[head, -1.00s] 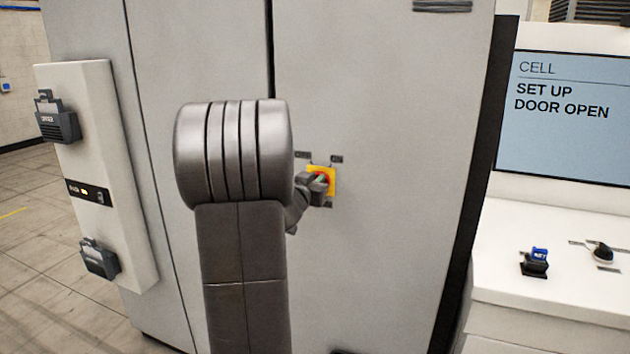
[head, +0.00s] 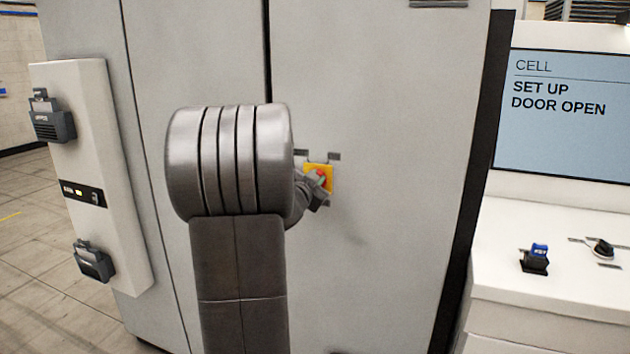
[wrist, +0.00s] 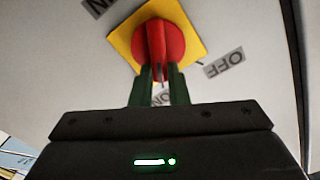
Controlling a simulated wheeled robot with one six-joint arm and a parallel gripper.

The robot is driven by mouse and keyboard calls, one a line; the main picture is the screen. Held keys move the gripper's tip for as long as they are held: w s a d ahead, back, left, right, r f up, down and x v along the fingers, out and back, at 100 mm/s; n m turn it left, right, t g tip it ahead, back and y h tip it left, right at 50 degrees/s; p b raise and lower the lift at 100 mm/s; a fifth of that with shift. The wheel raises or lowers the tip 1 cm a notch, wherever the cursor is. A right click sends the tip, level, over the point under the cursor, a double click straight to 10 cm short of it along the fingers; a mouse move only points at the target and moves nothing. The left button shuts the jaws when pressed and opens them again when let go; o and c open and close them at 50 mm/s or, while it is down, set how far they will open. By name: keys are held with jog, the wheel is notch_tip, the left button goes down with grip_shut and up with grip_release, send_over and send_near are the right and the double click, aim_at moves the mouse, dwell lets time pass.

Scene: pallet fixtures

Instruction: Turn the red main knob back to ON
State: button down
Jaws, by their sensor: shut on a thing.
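The red main knob (head: 322,177) sits on a yellow square plate (head: 328,169) on the grey cabinet door. In the wrist view the round red knob (wrist: 172,40) has a raised grip bar across it, and the yellow plate (wrist: 122,38) looks tilted. My gripper (wrist: 160,70) has its two dark green fingers shut on the knob's bar, one on each side. In the head view my gripper (head: 318,184) partly covers the knob. An OFF label (wrist: 224,63) reads upside down beside the plate. Another label, ending in N (wrist: 98,6), is cut off at the top edge.
A white panel (head: 85,180) with dark latches stands at the left. At the right, a white console (head: 560,270) carries a blue-topped device (head: 537,258) and a black knob (head: 602,250). A screen (head: 560,130) reads SET UP DOOR OPEN.

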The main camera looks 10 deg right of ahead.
jog(key=c, duration=1.4)
grip_release()
jog(key=b+v, duration=0.1)
jog(key=v, duration=1.3)
jog(key=p+x, duration=0.1)
jog(key=x, duration=1.3)
